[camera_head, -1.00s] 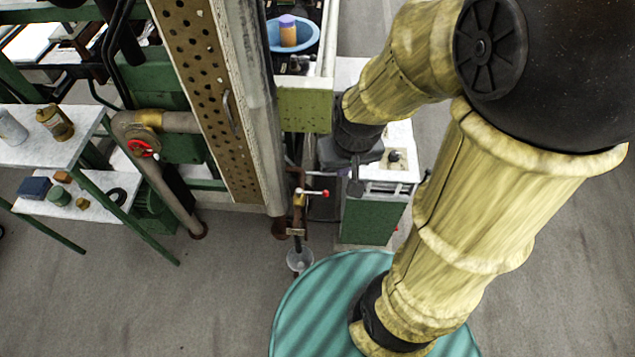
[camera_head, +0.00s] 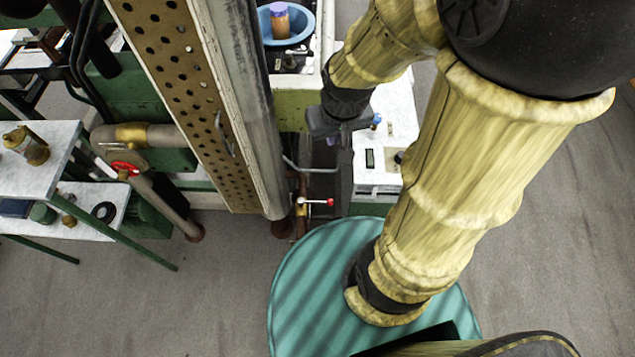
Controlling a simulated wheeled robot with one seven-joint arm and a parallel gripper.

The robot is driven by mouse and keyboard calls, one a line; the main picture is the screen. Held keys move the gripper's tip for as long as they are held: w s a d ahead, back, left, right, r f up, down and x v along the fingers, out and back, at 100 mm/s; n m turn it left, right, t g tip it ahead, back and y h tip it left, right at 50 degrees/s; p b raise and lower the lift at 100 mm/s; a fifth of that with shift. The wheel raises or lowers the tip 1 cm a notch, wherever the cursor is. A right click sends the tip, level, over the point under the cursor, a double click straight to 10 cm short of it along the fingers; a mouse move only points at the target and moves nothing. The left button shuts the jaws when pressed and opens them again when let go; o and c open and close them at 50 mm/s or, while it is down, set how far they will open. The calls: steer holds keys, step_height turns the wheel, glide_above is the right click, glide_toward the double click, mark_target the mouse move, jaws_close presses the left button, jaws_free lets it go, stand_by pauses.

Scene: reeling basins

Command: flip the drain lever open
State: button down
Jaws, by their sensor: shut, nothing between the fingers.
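The drain lever (camera_head: 317,202) is a short, light handle with a red tip. It sticks out to the right, crosswise, from a small brass valve (camera_head: 300,206) on an upright brown drain pipe (camera_head: 301,187), right of the long perforated beam's lower end. My gripper (camera_head: 345,178) is dark grey and points down, just right of and above the lever's red tip in the picture. Its fingers are shut with nothing between them. I see no clear contact with the lever, and cannot tell the depth between them.
The perforated beam (camera_head: 187,80) stands close on the left. A white-topped cabinet (camera_head: 397,112) is behind my gripper. A blue basin (camera_head: 304,33) with an orange and purple jar stands at the back. A red handwheel (camera_head: 125,166) and shelves (camera_head: 35,175) are further left. Floor is clear at lower left.

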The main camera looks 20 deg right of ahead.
stand_by(0.3)
steer(key=m+g+b, duration=0.2)
steer(key=g+b, duration=0.1)
steer(key=b, duration=0.8)
glide_above(316, 202)
steer(key=w+d, duration=0.2)
steer(key=d, duration=0.1)
step_height(316, 202, down, 15)
steer(key=w+f+g+b, duration=0.1)
steer(key=w+f+b, duration=0.2)
steer(key=f, duration=0.5)
steer(key=w+d+f+m+g+y+b, duration=0.1)
steer(key=w+f+b, duration=0.2)
steer(key=f, duration=0.6)
steer(key=b, duration=0.2)
steer(key=shift+w+m+b, duration=0.3)
steer(key=shift+b, duration=0.05)
steer(key=s+a+f+b, duration=0.2)
steer(key=s+f, duration=0.4)
steer(key=f, duration=0.2)
steer(key=shift+f, duration=0.4)
